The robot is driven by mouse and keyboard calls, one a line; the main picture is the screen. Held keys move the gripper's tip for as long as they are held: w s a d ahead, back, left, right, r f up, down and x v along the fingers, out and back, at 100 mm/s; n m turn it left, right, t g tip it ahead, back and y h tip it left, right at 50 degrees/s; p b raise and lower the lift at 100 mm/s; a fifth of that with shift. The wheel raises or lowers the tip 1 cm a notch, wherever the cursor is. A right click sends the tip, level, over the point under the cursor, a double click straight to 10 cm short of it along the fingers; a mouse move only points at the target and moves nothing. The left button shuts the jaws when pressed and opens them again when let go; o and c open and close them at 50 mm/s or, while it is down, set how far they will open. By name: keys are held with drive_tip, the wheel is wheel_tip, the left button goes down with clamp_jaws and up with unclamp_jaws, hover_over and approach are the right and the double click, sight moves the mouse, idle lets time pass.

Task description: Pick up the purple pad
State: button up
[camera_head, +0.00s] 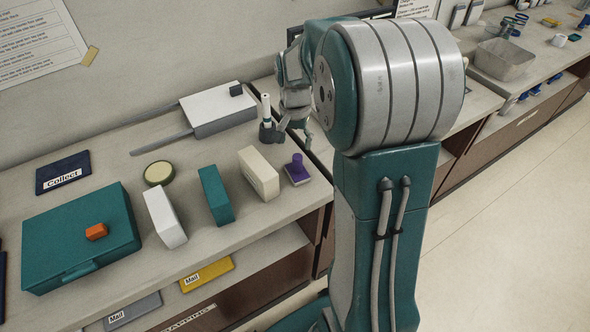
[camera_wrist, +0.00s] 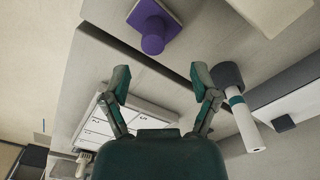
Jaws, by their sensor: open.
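The purple pad (camera_head: 301,179) is a small square piece with a pale rim. A purple upright knob (camera_head: 297,163) stands on it, near the counter's front edge, right of the cream block. In the wrist view the purple pad (camera_wrist: 168,8) shows at the top, cut by the frame edge, with its round knob (camera_wrist: 153,40) towards my gripper. My gripper (camera_wrist: 161,81) is open and empty, its two fingers spread below the knob and apart from it. In the head view my gripper (camera_head: 296,128) is above and behind the pad, partly hidden by my arm.
A white cylinder (camera_head: 266,106) in a dark holder (camera_head: 269,133) stands close left of my gripper; it also shows in the wrist view (camera_wrist: 244,122). A cream block (camera_head: 258,173), teal block (camera_head: 215,195) and white block (camera_head: 164,217) stand left. A teal case (camera_head: 70,225) lies further left.

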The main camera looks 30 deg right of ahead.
sight(298, 156)
drive_tip(key=f, duration=0.3)
drive_tip(key=shift+d, duration=0.4)
drive_tip(key=f, duration=0.4)
drive_tip(key=shift+s+a+f, duration=0.3)
drive_tip(key=shift+a, duration=0.05)
drive_tip(key=shift+d, duration=0.15)
clamp_jaws()
